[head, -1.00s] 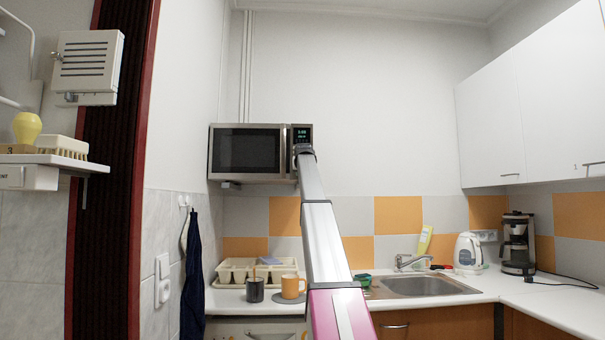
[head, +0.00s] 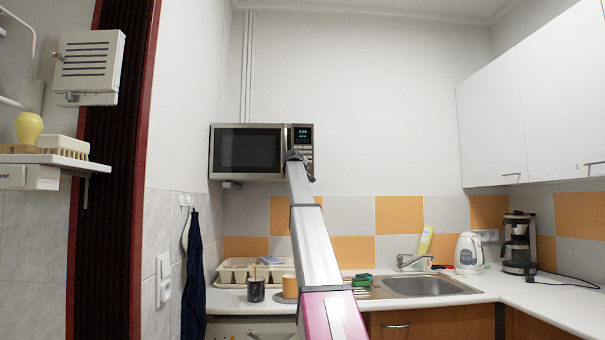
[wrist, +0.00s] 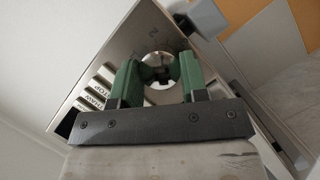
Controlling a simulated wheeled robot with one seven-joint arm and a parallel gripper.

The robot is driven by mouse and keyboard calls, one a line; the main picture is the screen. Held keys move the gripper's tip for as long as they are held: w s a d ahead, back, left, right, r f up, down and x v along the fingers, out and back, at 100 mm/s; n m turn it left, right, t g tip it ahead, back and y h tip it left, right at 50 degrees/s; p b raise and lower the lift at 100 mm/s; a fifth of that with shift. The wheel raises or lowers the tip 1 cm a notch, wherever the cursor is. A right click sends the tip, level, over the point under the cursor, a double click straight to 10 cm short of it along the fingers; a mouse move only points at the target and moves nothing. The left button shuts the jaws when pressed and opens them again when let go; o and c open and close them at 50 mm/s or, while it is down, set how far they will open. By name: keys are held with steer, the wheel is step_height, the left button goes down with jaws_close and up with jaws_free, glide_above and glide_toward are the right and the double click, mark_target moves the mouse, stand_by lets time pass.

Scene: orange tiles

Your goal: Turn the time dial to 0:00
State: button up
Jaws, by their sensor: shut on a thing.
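The microwave (head: 246,150) is mounted on the wall, with a lit display (head: 302,134) at the upper right of its front. My arm reaches up to the lower part of its control panel and covers the dial in the head view. In the wrist view, the round metallic time dial (wrist: 160,62) sits on the control panel between the green fingers of my gripper (wrist: 160,74). The fingers are shut on the dial, one on each side. The panel looks strongly tilted in this view. The display digits are too small to read surely.
Panel buttons (wrist: 97,92) lie close beside the gripper. Below the microwave are a dish rack (head: 236,272), a dark mug (head: 255,290) and an orange mug (head: 290,287). The wall right of the microwave is clear up to the white cabinets (head: 530,95).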

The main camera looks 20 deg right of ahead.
steer(key=shift+n+h, duration=0.3)
steer(key=shift+n, duration=0.4)
steer(key=o, duration=0.9)
steer(key=v, duration=1)
steer(key=shift+s+a+f, duration=0.2)
steer(key=shift+s+a, duration=0.05)
steer(key=shift+s, duration=0.05)
